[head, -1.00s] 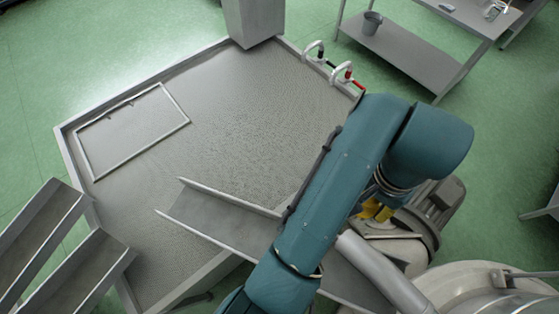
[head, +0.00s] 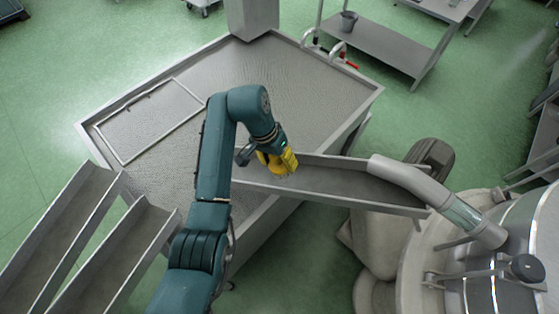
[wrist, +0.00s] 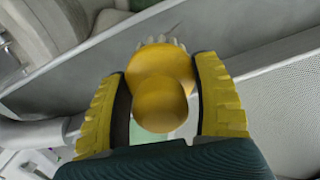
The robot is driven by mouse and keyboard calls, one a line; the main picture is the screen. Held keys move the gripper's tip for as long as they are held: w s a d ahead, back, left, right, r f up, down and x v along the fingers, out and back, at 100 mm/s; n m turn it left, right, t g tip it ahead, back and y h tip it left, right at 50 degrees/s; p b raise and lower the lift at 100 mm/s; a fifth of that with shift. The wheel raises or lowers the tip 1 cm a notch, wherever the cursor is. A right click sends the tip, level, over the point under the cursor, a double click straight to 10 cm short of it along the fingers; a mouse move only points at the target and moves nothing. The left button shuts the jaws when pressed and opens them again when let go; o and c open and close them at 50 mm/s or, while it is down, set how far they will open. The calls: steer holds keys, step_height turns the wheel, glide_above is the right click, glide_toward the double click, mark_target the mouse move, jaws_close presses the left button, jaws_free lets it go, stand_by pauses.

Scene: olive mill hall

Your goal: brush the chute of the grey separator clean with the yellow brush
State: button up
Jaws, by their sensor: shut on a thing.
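The yellow brush (wrist: 163,88), with a rounded body, sits between the yellow-padded fingers of my gripper (wrist: 160,78) in the wrist view. Pale bristle tips show at its far end. In the head view my gripper (head: 277,162) is over the left, open end of the grey metal chute (head: 345,184). Brush and fingers merge there, and I cannot tell whether the bristles touch the chute. The chute slopes from a pipe of the grey separator (head: 488,262) to the edge of a wide tray. Its wall (wrist: 85,75) runs behind the brush in the wrist view.
The wide perforated tray (head: 300,85) lies behind and left, with a rectangular frame (head: 118,152) on it. Two more chutes (head: 125,250) stand at front left. A curved pipe (head: 405,180) hangs over the chute's right end. A shelf table (head: 385,50) with a bucket is at the back.

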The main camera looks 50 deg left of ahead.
glide_above(288, 183)
steer(key=a, duration=0.1)
steer(key=shift+s+a+f, duration=0.1)
steer(key=shift+s+f, duration=0.1)
steer(key=shift+f, duration=1.25)
steer(key=shift+s+f, duration=0.15)
steer(key=shift+f, duration=1.25)
steer(key=shift+b+x, duration=0.55)
steer(key=shift+x, duration=0.45)
steer(key=shift+s+a+f, duration=0.2)
steer(key=shift+s+a, duration=0.35)
steer(key=shift+a, duration=0.25)
steer(key=shift+s+a+f, duration=0.25)
steer(key=shift+s+a, duration=0.3)
steer(key=shift+a, duration=0.25)
steer(key=shift+f, duration=0.1)
steer(key=shift+w+d+r+p, duration=0.25)
steer(key=shift+w+d, duration=0.2)
steer(key=shift+d, duration=0.3)
steer(key=shift+w+d+r+p, duration=0.1)
steer(key=shift+w+d+p, duration=0.2)
steer(key=shift+w+d, duration=0.35)
steer(key=shift+d+f, duration=0.1)
steer(key=shift+d, duration=0.2)
